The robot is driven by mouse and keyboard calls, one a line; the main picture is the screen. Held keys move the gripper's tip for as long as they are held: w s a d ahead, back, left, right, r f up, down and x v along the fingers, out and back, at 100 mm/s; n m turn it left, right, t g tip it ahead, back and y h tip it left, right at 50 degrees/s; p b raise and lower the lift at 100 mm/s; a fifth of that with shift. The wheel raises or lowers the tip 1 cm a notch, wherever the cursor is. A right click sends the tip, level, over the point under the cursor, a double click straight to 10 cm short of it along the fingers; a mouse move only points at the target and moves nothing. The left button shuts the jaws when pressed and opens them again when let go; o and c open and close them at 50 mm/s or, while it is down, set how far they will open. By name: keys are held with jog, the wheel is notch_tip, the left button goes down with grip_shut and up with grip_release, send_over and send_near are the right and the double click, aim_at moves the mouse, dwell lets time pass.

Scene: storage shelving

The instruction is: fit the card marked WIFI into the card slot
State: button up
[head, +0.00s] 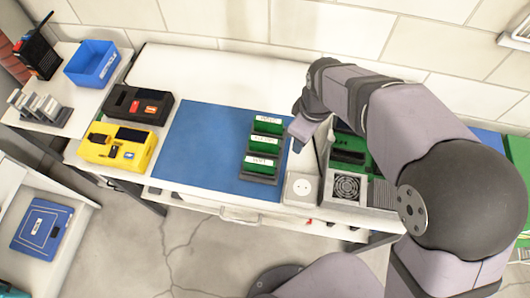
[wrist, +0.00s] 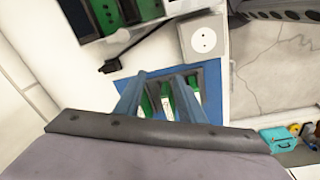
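Three green cards with white labels stand in a grey rack (head: 262,178) on the blue mat. The label on the front card (head: 261,162) looks like WIFI, but it is small. The other two are the middle card (head: 264,145) and the back card (head: 268,125). My gripper (head: 299,131) is above the table, right of the rack; in the wrist view (wrist: 156,76) its fingers are apart and empty, with the cards (wrist: 166,100) beyond them. The open device (head: 350,158) with green boards and dark openings is partly behind my arm; I cannot make out the card slot.
A white socket box (head: 301,188) and a fan grille (head: 345,187) are at the table's front right. A yellow device (head: 115,148), a black device (head: 138,104) and a blue bin (head: 92,63) stand left. The mat (head: 200,145) left of the rack is clear.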

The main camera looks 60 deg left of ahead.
aim_at(259, 161)
jog(key=s+a+n, duration=0.1)
jog(key=s, duration=0.2)
jog(key=s+a+n+p, duration=0.1)
jog(key=s+n, duration=0.1)
jog(key=s, duration=0.2)
jog(key=s+a+n+h, duration=0.1)
jog(key=s, duration=0.2)
jog(key=shift+s+a+n+p, duration=0.3)
jog(key=shift+s+a+p, duration=0.05)
jog(key=shift+a+p, duration=0.05)
jog(key=shift+s, duration=0.35)
jog(key=shift+w+f+p, duration=0.1)
jog(key=shift+f+p, duration=1.3)
jog(key=shift+f, duration=2.3)
grip_shut()
